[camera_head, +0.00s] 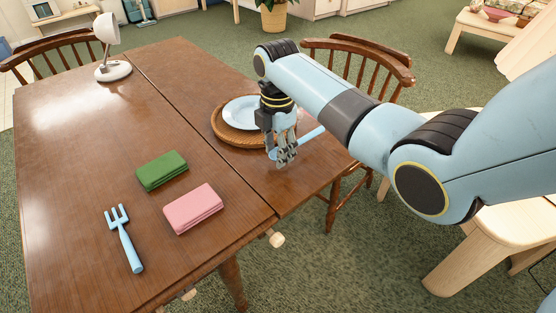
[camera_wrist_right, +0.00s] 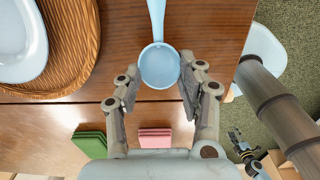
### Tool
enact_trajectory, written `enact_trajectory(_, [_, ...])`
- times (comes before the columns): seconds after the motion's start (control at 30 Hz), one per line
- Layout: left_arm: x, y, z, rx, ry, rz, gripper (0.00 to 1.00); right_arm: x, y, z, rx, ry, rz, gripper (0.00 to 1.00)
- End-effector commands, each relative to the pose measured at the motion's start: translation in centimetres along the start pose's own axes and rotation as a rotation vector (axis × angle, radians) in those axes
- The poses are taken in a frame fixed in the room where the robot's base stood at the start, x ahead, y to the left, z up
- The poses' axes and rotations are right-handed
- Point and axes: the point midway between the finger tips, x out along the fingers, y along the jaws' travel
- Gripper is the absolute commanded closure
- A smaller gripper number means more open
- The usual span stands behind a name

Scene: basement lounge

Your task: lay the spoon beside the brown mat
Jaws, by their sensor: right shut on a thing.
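The light blue spoon (camera_head: 312,133) is at my right gripper (camera_head: 284,158), over the table's near right part. In the right wrist view the round bowl of the spoon (camera_wrist_right: 160,66) lies between the fingers of my right gripper (camera_wrist_right: 155,80), which is shut on it; its handle points away to the top. The brown mat (camera_head: 217,130) is a round woven one with a pale blue plate (camera_head: 240,112) on it. It shows left of the spoon in the wrist view (camera_wrist_right: 75,60). A small dark part at lower right there may be my left gripper (camera_wrist_right: 240,142); its fingers are unclear.
A green folded cloth (camera_head: 162,171), a pink folded cloth (camera_head: 193,209) and a light blue fork (camera_head: 127,240) lie on the wooden table (camera_head: 85,165). A white lamp (camera_head: 113,70) stands at the far left. Wooden chairs (camera_head: 375,62) stand at the table's edges.

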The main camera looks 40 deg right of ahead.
Motion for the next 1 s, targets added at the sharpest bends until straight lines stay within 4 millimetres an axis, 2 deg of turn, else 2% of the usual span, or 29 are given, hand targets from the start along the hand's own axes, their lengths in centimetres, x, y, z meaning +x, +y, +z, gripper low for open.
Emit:
enact_trajectory(0.03, [0.3,0.1,0.0,0.0,0.0,0.001,0.6,1.1,-0.1,0.0,0.0,0.001,-0.004,0.87])
enact_trajectory(0.17, [0.6,0.2,0.1,-0.001,-0.001,0.001,0.6,2.7,-0.1,0.0,0.0,0.001,-0.003,0.87])
enact_trajectory(0.53, [0.6,0.1,0.1,0.0,-0.001,0.001,0.6,3.1,-0.1,0.0,0.0,0.0,-0.001,0.87])
enact_trajectory(0.57, [0.6,0.1,0.1,0.0,-0.001,0.001,0.6,3.2,-0.1,0.0,0.0,0.0,-0.001,0.61])
enact_trajectory(0.73, [0.6,0.1,0.1,0.0,0.0,0.0,0.6,3.1,-0.1,0.0,0.0,0.0,-0.001,0.39])
enact_trajectory(1.0, [0.6,-0.1,0.1,0.001,0.0,-0.001,0.6,3.0,-0.1,0.0,0.0,0.0,-0.001,0.39])
